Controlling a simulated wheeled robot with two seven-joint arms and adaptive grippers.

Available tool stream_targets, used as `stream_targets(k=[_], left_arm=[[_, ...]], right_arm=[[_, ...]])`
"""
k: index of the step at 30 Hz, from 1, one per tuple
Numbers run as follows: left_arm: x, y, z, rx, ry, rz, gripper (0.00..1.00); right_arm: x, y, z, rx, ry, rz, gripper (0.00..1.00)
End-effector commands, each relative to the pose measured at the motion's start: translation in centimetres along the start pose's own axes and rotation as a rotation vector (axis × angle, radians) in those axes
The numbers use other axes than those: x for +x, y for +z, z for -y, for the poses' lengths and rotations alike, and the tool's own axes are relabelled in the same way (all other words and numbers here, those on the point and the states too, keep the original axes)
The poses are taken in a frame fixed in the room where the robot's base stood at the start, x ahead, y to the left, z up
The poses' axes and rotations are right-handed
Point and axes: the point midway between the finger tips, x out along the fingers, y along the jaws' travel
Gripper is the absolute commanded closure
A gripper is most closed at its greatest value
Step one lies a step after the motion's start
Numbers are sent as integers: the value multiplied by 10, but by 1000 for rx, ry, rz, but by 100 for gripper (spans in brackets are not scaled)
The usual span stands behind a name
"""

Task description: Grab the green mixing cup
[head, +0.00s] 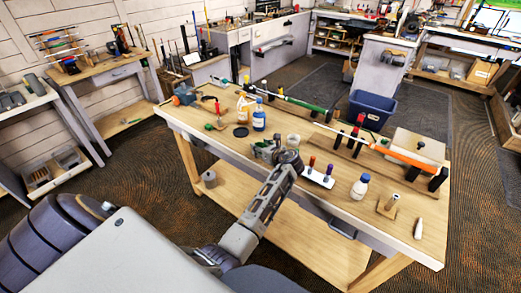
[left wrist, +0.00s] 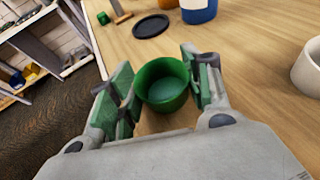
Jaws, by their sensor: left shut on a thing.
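The green mixing cup (left wrist: 163,88) stands upright and open-topped between the green-padded fingers of my left gripper (left wrist: 160,78) in the left wrist view. The fingers are shut on its sides. In the head view my left gripper (head: 266,151) is at the near edge of the workbench, and it mostly hides the cup. I cannot tell whether the cup's base touches the bench top. My right gripper is not in view.
On the workbench (head: 330,190), a pale cup (head: 293,140) stands close behind the gripper. A blue bottle (head: 259,120), a dark disc (head: 240,132) and a white holder with upright tools (head: 318,178) are nearby.

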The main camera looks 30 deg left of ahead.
Motion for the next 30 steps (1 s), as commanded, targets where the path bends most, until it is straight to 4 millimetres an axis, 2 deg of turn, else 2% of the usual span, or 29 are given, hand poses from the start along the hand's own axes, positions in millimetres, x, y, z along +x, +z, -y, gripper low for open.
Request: stream_targets(k=[8,24,30], left_arm=[[-4,10,0,-2,0,0,67],[-32,77,1,-2,-1,1,67],[-38,90,1,-1,-1,0,67]], right_arm=[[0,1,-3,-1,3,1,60],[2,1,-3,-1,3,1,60],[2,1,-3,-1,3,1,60]])
